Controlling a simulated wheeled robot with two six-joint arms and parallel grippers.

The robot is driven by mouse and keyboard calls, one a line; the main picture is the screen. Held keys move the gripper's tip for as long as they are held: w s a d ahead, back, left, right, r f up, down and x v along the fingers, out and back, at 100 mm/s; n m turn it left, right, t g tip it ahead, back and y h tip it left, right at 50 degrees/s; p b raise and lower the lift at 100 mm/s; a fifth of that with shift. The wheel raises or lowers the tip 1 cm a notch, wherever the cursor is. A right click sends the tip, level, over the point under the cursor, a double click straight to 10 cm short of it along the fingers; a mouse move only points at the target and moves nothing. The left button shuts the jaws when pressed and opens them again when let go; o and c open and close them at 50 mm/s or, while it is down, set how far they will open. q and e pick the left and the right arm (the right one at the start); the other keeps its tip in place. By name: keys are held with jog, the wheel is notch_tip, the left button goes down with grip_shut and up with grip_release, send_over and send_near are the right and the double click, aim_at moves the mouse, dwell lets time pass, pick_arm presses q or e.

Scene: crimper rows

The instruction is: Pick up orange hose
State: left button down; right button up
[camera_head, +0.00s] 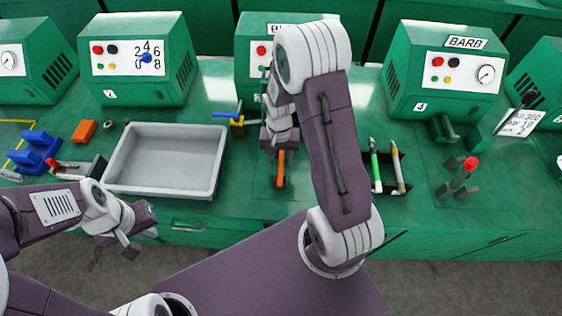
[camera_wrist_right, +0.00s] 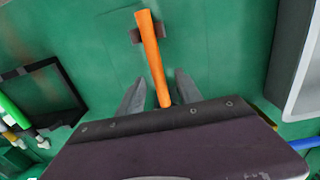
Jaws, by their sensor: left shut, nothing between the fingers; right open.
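The orange hose (camera_head: 281,168) lies on the green bench below my right gripper, one end on a small dark rest. In the right wrist view the hose (camera_wrist_right: 152,55) runs up the picture between the two grey fingers of my right gripper (camera_wrist_right: 157,90), which are open on either side of it. My left gripper (camera_head: 138,235) is shut and empty in front of the bench edge.
A grey tray (camera_head: 166,160) stands left of the hose. A black holder (camera_head: 391,172) with a green hose (camera_head: 375,165) stands to the right. A blue-handled valve (camera_head: 236,122) is close to my right gripper. A red-tipped tool (camera_head: 464,176) stands further right. Green machines line the back.

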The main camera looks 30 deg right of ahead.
jog(key=shift+s, duration=0.1)
grip_shut()
jog(key=shift+r, duration=0.1)
jog(key=shift+r, duration=0.3)
jog(key=s+d+r, duration=0.6)
jog(key=d+r, duration=0.4)
jog(key=shift+r, duration=0.15)
